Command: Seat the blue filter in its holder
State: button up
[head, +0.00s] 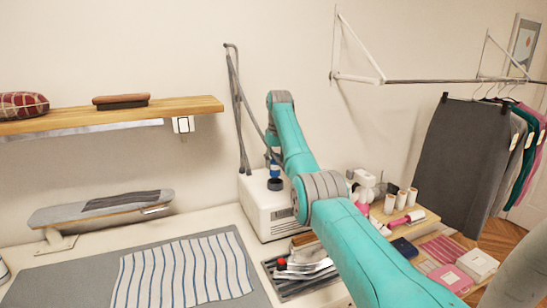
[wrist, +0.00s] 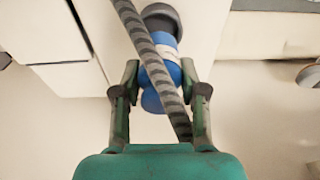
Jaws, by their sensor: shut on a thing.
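The blue filter (wrist: 152,98) is between the fingers of my gripper (wrist: 160,75) in the wrist view. It has blue rounded ends and a pale band, and the grey striped hose (wrist: 150,55) crosses in front of it. My gripper is shut on the filter. A dark round holder (wrist: 162,17) shows just beyond the filter. In the head view the blue filter (head: 274,170) is small, right above the dark holder (head: 275,184) on top of the white machine (head: 254,211). I cannot tell whether filter and holder touch. My arm hides part of this area.
The hose (head: 237,110) hangs by the wall behind the machine. A tray of tools (head: 290,290) and an ironing table with striped cloth (head: 184,274) are in front. A wooden shelf (head: 190,107) is at the left. Clothes on a rail (head: 465,145) hang at the right.

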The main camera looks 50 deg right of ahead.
aim_at(275, 172)
jog(key=shift+f, duration=1.75)
jog(key=shift+f, duration=0.6)
dwell(0.3)
jog(key=o, duration=0.9)
jog(key=shift+r, duration=0.1)
jog(key=shift+s+a+r, duration=0.15)
jog(key=shift+s+r, duration=0.1)
jog(key=shift+r, duration=1.55)
jog(key=shift+s+a+r, duration=0.15)
jog(key=shift+s+r, duration=0.15)
jog(key=shift+r, duration=1.45)
jog(key=shift+s+a+r, duration=0.15)
jog(key=shift+s+r, duration=0.1)
jog(key=shift+r, duration=1.55)
